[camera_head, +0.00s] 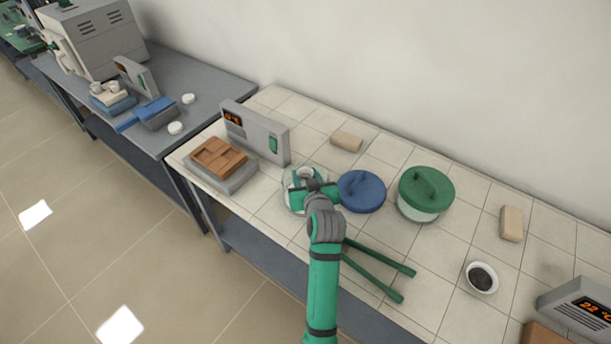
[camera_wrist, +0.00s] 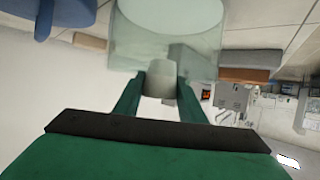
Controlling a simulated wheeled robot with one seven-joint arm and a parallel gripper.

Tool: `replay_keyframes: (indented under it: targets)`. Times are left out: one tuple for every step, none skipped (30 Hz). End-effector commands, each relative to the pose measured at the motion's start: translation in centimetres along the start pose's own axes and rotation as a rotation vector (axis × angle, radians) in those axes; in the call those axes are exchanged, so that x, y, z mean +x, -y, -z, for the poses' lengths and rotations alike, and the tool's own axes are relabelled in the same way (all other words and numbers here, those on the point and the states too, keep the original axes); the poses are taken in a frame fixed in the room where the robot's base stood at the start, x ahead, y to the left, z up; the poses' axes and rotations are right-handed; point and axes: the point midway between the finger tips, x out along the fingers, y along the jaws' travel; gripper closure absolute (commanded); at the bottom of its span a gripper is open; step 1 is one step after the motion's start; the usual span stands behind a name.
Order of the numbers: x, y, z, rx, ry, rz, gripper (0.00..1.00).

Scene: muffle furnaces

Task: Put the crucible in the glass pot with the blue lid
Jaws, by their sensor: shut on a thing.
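The small pale crucible (camera_head: 306,173) is held between the two fingers of my gripper (camera_head: 313,188). In the wrist view the crucible (camera_wrist: 160,78) sits between both green fingertips (camera_wrist: 161,88). The open glass pot (camera_head: 290,200) stands on the tiled bench, and the crucible is at its mouth. In the wrist view the crucible overlaps the rim side of the glass pot (camera_wrist: 125,48); how deep it sits is unclear. The blue lid (camera_head: 362,191) lies on the bench just right of the pot, and its edge shows in the wrist view (camera_wrist: 50,15).
A second glass pot with a green lid (camera_head: 426,187) stands farther right. Green-handled tongs (camera_head: 375,270) lie in front. A grey panel (camera_head: 257,135) and a brown brick block (camera_head: 218,157) stand left. A white dish (camera_head: 482,278) is at right.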

Motion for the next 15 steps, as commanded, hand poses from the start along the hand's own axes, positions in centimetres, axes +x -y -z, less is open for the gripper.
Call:
replay_keyframes:
  targets:
    - [0.0, 0.0, 0.0, 0.0, 0.0, 0.0, 0.85]
    - [0.0, 0.0, -0.1, 0.0, 0.0, 0.0, 0.85]
    - [0.1, 0.0, -0.2, 0.0, 0.0, 0.0, 0.85]
    - [0.1, 0.0, -0.3, 0.0, 0.0, 0.0, 0.85]
    - [0.1, 0.0, -0.3, 0.0, 0.0, 0.0, 0.85]
    - [0.2, 0.0, -0.4, 0.0, 0.0, 0.0, 0.85]
    - [0.2, 0.0, -0.5, 0.0, 0.0, 0.0, 0.85]
    - [0.2, 0.0, -0.5, 0.0, 0.0, 0.0, 0.85]
    - [0.3, 0.0, -0.6, 0.0, -0.001, -0.001, 0.85]
    - [0.3, 0.0, -0.7, 0.0, -0.001, -0.001, 0.85]
    - [0.3, 0.0, -0.8, 0.0, -0.001, -0.001, 0.85]
    - [0.3, 0.0, -0.8, 0.0, -0.001, -0.001, 0.85]
    - [0.4, 0.0, -0.9, 0.0, -0.001, -0.001, 0.85]
    - [0.4, 0.0, -1.0, 0.0, 0.0, -0.001, 0.85]
    - [0.4, -0.1, -1.1, 0.0, 0.0, -0.001, 0.85]
